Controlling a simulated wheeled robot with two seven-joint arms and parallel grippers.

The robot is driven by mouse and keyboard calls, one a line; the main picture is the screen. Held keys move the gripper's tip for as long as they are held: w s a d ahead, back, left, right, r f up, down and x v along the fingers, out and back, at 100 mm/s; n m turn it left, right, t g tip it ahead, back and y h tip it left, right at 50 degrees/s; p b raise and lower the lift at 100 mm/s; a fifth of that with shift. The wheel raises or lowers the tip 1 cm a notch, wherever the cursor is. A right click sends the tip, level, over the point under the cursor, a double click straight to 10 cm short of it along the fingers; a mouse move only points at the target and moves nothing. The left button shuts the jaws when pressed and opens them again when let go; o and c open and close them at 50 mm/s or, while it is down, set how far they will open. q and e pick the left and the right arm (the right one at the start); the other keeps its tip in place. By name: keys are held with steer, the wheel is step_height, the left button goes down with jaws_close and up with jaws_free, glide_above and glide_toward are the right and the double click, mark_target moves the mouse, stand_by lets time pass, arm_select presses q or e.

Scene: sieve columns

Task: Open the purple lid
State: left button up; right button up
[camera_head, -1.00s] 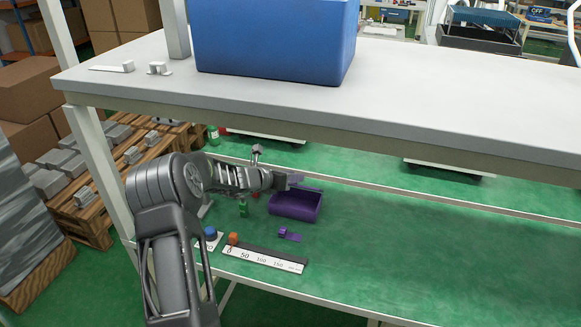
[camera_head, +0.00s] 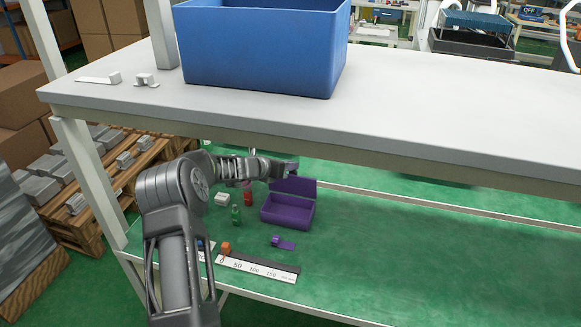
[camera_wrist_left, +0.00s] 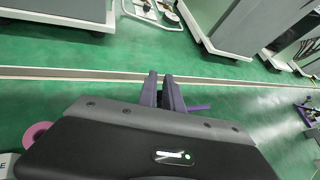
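The purple box (camera_head: 286,212) stands on the green lower shelf. Its purple lid (camera_head: 296,186) is raised and stands nearly upright along the back edge, so the inside shows. My left gripper (camera_head: 292,169) is at the lid's upper left edge, seeming to touch it. In the left wrist view, the two fingers of my left gripper (camera_wrist_left: 162,86) are close together, with nothing clearly held between them. A thin purple strip of the lid (camera_wrist_left: 199,108) shows just right of the fingers. My right gripper is out of view.
A green bottle (camera_head: 236,214), a red item (camera_head: 248,197) and a purple tape dispenser (camera_head: 284,243) are near the box. A ruler (camera_head: 256,267) lies at the front. The white upper tabletop (camera_head: 440,125) overhangs the shelf and carries a blue bin (camera_head: 262,45). The shelf's right side is clear.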

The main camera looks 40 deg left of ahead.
arm_select(q)
steer(key=o, duration=0.3)
steer(key=shift+s+d+f, duration=0.15)
steer(key=shift+f, duration=0.4)
steer(key=o, duration=0.4)
steer(key=shift+d, duration=0.1)
steer(key=shift+r, duration=0.1)
steer(key=shift+s+r, duration=0.25)
steer(key=shift+s, duration=0.15)
steer(key=b+v, duration=0.1)
steer(key=v, duration=0.5)
steer(key=shift+s+r+b, duration=0.15)
steer(key=shift+s+b, duration=0.05)
steer(key=shift+b, duration=0.1)
